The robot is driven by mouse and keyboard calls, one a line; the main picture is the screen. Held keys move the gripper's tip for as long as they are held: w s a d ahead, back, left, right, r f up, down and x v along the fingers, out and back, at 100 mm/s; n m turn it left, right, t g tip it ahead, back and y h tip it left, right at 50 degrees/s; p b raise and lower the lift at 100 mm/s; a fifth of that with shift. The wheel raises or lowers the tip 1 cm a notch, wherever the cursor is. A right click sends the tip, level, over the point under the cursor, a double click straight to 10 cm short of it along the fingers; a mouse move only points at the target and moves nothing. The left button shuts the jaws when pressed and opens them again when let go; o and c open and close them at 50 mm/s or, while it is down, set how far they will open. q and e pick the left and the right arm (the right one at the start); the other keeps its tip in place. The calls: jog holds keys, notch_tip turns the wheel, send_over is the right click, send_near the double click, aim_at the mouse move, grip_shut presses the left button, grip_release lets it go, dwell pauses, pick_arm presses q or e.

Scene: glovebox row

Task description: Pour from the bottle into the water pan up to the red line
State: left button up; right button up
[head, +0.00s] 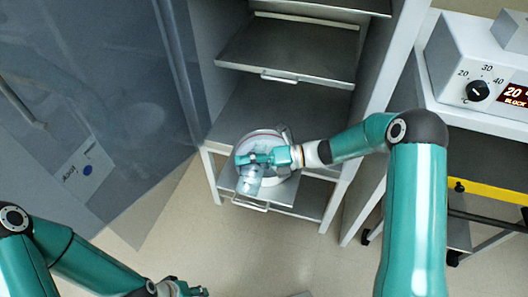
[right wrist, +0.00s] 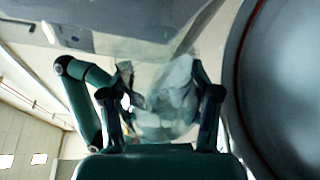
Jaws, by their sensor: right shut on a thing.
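The water pan (head: 277,139) is a round pale pan on a low pulled-out shelf of the open cabinet. A thin red line runs around it near the rim. The pan (right wrist: 290,90) also fills the right side of the right wrist view, with its red line curving along the edge. My right gripper (head: 252,158) is over the pan, shut on the clear bluish bottle (head: 248,183). The bottle (right wrist: 168,105) shows blurred between the fingers in the right wrist view. I cannot tell its tilt or the water level. My left gripper (head: 190,290) is at the bottom edge, away from the pan, partly cut off.
Grey shelves (head: 290,48) with handles stand above and behind the pan. A translucent door panel (head: 100,90) stands open at the left. A white heater box (head: 475,65) with a dial and red display sits on a bench at the right. The floor (head: 260,250) in front is clear.

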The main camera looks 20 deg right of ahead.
jog(key=shift+w+d+r+m+p, duration=0.1)
jog(key=shift+r+m+p, duration=0.1)
jog(key=shift+m+p, duration=0.15)
jog(key=shift+w+d+r+m+y+p, duration=0.3)
jog(key=shift+w+r+m+p, duration=0.15)
jog(key=shift+p, duration=0.55)
dwell(0.6)
jog(key=shift+w+d+f+m+y+p, duration=0.15)
jog(key=shift+f+m+y+p, duration=0.1)
jog(key=shift+m+y+p, duration=0.4)
dwell(2.6)
jog(key=shift+h, duration=0.25)
